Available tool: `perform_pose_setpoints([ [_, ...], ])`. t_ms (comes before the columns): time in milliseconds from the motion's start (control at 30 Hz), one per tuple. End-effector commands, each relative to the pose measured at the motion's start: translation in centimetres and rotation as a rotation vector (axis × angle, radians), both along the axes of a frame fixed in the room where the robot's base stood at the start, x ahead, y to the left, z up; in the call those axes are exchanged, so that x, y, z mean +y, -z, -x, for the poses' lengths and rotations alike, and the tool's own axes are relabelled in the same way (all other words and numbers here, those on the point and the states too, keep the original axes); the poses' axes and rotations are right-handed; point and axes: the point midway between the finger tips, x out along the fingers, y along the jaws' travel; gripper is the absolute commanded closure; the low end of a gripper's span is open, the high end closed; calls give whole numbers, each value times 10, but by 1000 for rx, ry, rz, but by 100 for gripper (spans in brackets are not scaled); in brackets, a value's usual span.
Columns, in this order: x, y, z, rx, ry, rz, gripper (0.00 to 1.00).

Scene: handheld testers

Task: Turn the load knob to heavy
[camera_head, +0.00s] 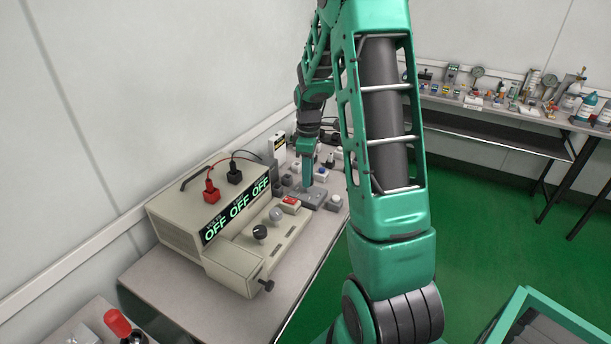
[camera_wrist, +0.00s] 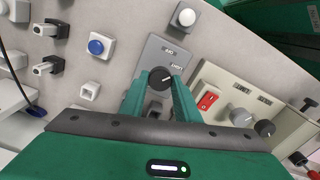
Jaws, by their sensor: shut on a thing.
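The load knob (camera_wrist: 160,79) is a round black knob on a grey plate (camera_wrist: 158,49) with small white labels, too small to read surely. A pale mark on the knob appears to point right and slightly up in the wrist view, toward the right label. My gripper (camera_wrist: 161,84) is shut on the knob, one green finger on each side. In the head view my gripper (camera_head: 308,178) reaches down onto the grey plate (camera_head: 318,202), and its fingers hide the knob.
A beige tester (camera_head: 215,262) showing several OFF readouts stands close by, with a red switch (camera_head: 291,201) and knobs (camera_head: 260,232). A white-topped button (camera_wrist: 186,17) and a blue button (camera_wrist: 96,46) flank the plate. A cluttered bench (camera_head: 480,105) stands at the back right.

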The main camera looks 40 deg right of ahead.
Motion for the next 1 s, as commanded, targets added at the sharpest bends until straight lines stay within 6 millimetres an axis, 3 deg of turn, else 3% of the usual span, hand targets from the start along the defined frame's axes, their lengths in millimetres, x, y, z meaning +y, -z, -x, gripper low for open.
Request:
perform_pose_setpoints([
  [1000,-1,-3,-4,-12,960,0,93],
])
